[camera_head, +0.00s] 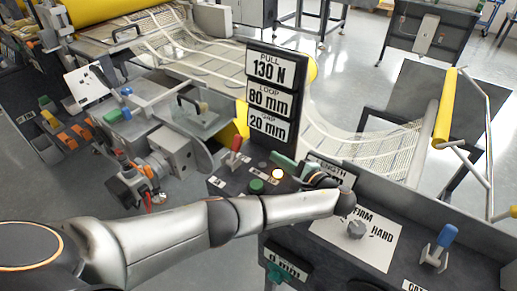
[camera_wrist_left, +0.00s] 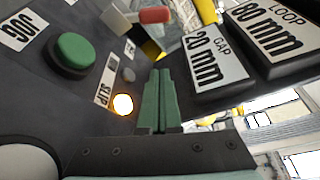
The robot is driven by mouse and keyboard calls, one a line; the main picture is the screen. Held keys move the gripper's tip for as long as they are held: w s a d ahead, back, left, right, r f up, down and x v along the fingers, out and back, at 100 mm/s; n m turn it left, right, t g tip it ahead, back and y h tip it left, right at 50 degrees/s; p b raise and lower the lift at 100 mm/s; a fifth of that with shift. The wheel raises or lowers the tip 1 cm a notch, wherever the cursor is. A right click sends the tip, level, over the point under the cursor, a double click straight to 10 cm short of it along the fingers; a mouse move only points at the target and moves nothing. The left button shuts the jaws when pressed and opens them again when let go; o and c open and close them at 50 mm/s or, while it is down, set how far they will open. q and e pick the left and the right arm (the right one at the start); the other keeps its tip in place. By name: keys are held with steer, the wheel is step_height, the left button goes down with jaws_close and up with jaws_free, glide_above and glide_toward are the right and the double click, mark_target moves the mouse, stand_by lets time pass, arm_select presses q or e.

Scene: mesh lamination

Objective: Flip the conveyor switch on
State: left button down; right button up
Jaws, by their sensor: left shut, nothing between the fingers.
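A red-handled lever (camera_head: 236,144) stands up from the dark control panel (camera_head: 225,188). It also shows at the top of the left wrist view (camera_wrist_left: 154,15), above the fingertips. No readable label names it as the conveyor switch. My left gripper (camera_head: 279,160) is over the panel, to the right of the red lever and apart from it. Its green fingers (camera_wrist_left: 160,72) are shut together with nothing between them. A lit yellow lamp (camera_head: 278,174) and a green JOG button (camera_head: 256,186) sit near it. My right gripper is not in view.
Signs (camera_head: 268,98) reading 130 N, 80 mm and 20 mm stand just behind the gripper. White mesh (camera_head: 335,140) runs behind.

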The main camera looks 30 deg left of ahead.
mark_target(236, 149)
arm_select(q)
steer(key=x, duration=1)
steer(key=shift+a, duration=0.1)
steer(key=s+r+p, duration=0.2)
steer(key=shift+s+p, duration=0.25)
steer(key=shift+p, duration=0.1)
steer(key=shift+s+r+p, duration=0.1)
steer(key=shift+s+p, duration=0.2)
steer(key=shift+s, duration=0.2)
